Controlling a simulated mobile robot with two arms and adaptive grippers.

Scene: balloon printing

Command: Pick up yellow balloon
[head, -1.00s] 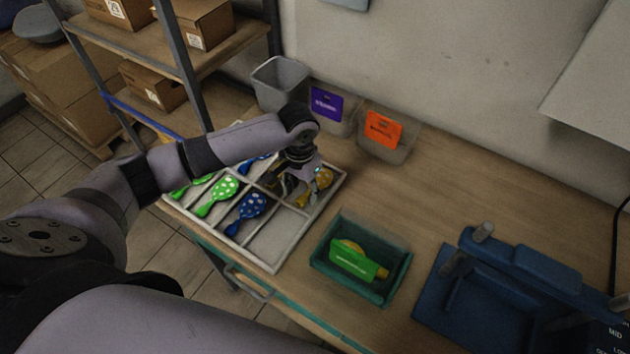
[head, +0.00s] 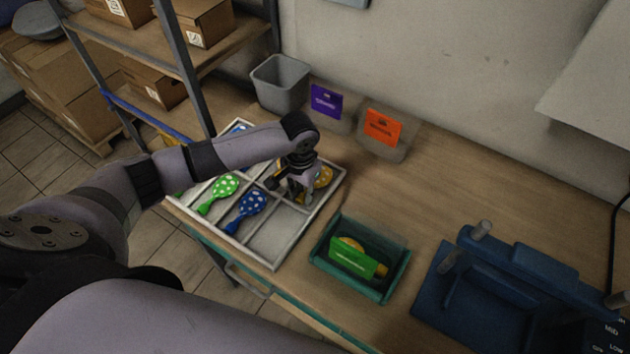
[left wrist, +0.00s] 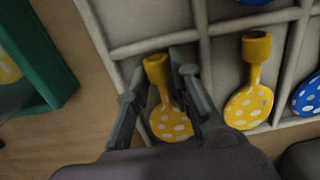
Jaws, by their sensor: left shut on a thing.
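My left gripper (head: 296,192) is down over the right side of the white divided tray (head: 247,257). In the left wrist view its two fingers (left wrist: 158,72) are on either side of a yellow balloon with white dots (left wrist: 172,124), shut on it by the neck. The balloon is still in its tray compartment. A second yellow dotted balloon (left wrist: 249,104) lies in the neighbouring compartment. Yellow also shows beside the gripper in the head view (head: 323,178), partly hidden by the fingers. My right gripper is not in view.
Green (head: 220,190) and blue (head: 248,207) dotted balloons lie in other compartments. A dark green bin (head: 324,263) holds a green-labelled item. A blue fixture (head: 436,302) stands at right. Grey bin (head: 280,84) and labelled clear bins (head: 384,128) stand along the wall.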

